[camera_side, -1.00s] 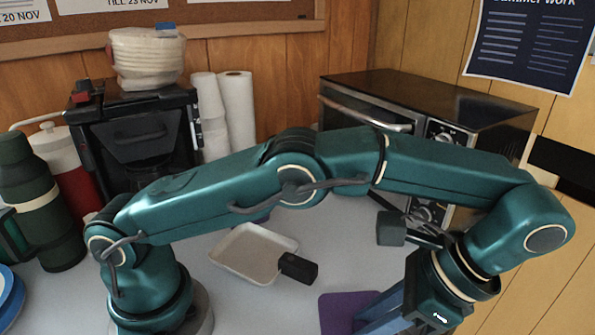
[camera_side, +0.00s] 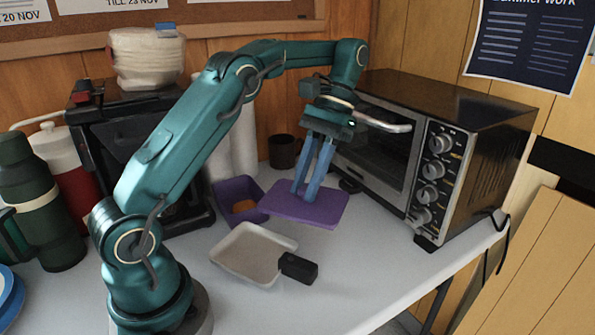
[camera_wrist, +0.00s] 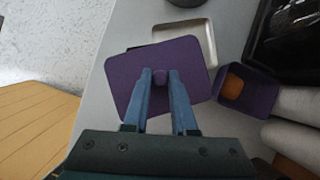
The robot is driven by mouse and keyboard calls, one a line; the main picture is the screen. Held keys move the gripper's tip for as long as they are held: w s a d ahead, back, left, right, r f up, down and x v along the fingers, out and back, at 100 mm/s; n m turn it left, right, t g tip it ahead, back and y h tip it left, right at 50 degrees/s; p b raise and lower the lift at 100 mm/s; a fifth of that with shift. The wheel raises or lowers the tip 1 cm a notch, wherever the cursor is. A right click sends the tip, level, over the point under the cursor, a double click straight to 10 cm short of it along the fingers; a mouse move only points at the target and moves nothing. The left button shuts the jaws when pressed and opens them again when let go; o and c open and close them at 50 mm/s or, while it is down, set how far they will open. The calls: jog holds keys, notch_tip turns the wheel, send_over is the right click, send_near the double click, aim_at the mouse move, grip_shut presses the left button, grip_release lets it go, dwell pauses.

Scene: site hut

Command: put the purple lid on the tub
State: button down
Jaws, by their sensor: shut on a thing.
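The purple lid (camera_side: 308,205) is a flat rounded rectangle with a small knob (camera_wrist: 161,76) on top. My gripper (camera_side: 305,190) is shut on the lid's knob and holds it roughly level above the table; my gripper also shows in the wrist view (camera_wrist: 160,82). The purple tub (camera_side: 238,213) stands open on the table to the left of the lid, with an orange thing (camera_side: 244,206) inside. The tub also shows in the wrist view (camera_wrist: 262,97), to the right of the lid and apart from it.
A shallow off-white tray (camera_side: 225,257) lies in front of the tub, with a black block (camera_side: 298,267) at its right edge. A dark mug (camera_side: 284,152) stands behind. A toaster oven (camera_side: 450,150) is at right, paper rolls (camera_side: 245,140) behind the tub. The front right table is clear.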

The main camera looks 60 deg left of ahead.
jog(key=s+a+f+m+y, duration=0.15)
jog(key=a+m, duration=0.25)
jog(key=a, duration=0.6)
jog(key=s+a+m+y, duration=0.2)
jog(key=s+a+m, duration=0.1)
jog(key=a, duration=0.7)
jog(key=shift+d+f, duration=0.1)
jog(key=shift+f, duration=2.7)
jog(key=shift+f, duration=0.35)
jog(key=c, duration=0.6)
grip_release()
jog(key=shift+c, duration=0.2)
jog(key=shift+o, duration=0.3)
